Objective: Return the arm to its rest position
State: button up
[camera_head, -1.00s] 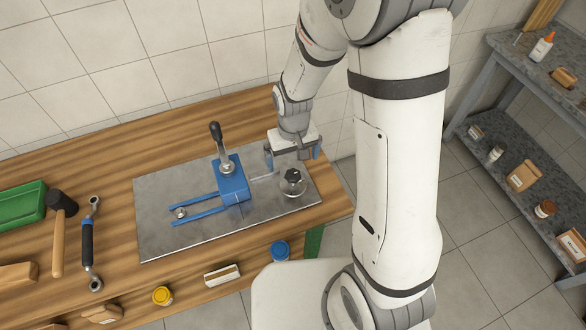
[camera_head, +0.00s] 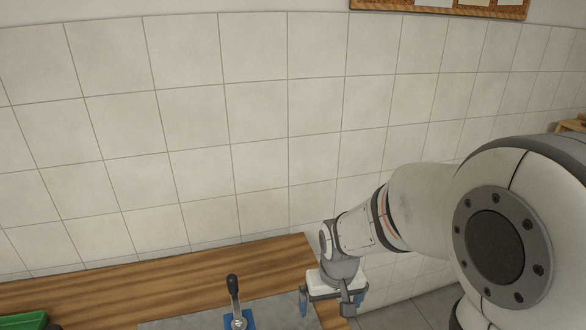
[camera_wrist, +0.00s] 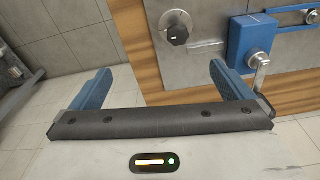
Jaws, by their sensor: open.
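My gripper (camera_head: 325,304) is open and empty. In the head view it hangs at the right end of the wooden bench, right of the black-handled lever (camera_head: 233,288). In the wrist view its two blue fingers (camera_wrist: 160,76) are spread wide with nothing between them. Beyond them lie the metal plate (camera_wrist: 207,22), a black knob (camera_wrist: 177,35) and the blue clamp block (camera_wrist: 250,40). The fingers look apart from all of these. Most of the plate is cut off below the head view.
The wooden bench (camera_head: 165,287) stands against a tiled wall (camera_head: 255,150). A green tray (camera_head: 28,320) shows at the lower left. A pinboard (camera_head: 440,6) hangs high on the wall. Open floor (camera_wrist: 70,45) lies beyond the bench edge in the wrist view.

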jog(key=s+d+r+m+t, duration=0.1)
jog(key=s+d+r, duration=0.3)
jog(key=r, duration=0.3)
jog(key=shift+s+r, duration=0.25)
jog(key=shift+s, duration=0.15)
jog(key=shift+m+t, duration=0.5)
jog(key=shift+t, duration=0.1)
jog(key=s+d+r, duration=0.1)
jog(key=s, duration=0.1)
jog(key=s+r, duration=0.2)
jog(key=s+d+r, duration=0.1)
jog(key=s, duration=0.1)
jog(key=shift+d+r, duration=0.15)
jog(key=shift+d, duration=0.2)
jog(key=shift+c, duration=0.2)
